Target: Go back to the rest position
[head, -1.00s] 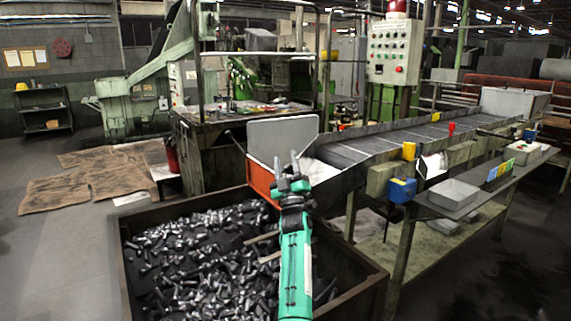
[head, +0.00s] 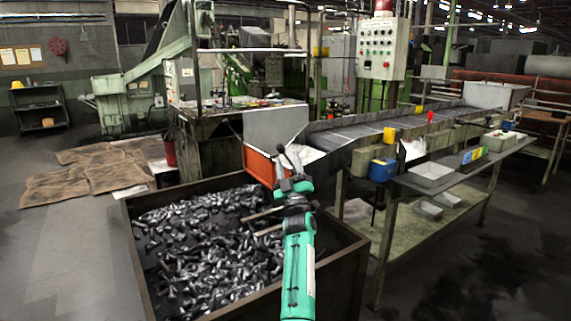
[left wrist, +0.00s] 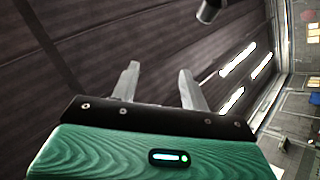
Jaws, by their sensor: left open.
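My left gripper (head: 287,150) is in the head view, at the end of my green arm over the right part of the bolt bin. Its fingers point up and hold nothing. In the left wrist view the two fingers (left wrist: 160,84) stand apart with an empty gap, and a dark ceiling with bright lights is behind them. My right gripper is in neither view.
The metal bin (head: 135,250) holds many dark bolts below my arm. An orange chute (head: 258,165) stands behind it. The conveyor (head: 370,130) and a side bench with a grey tray (head: 431,174) are on the right. Open floor (head: 70,260) lies at left.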

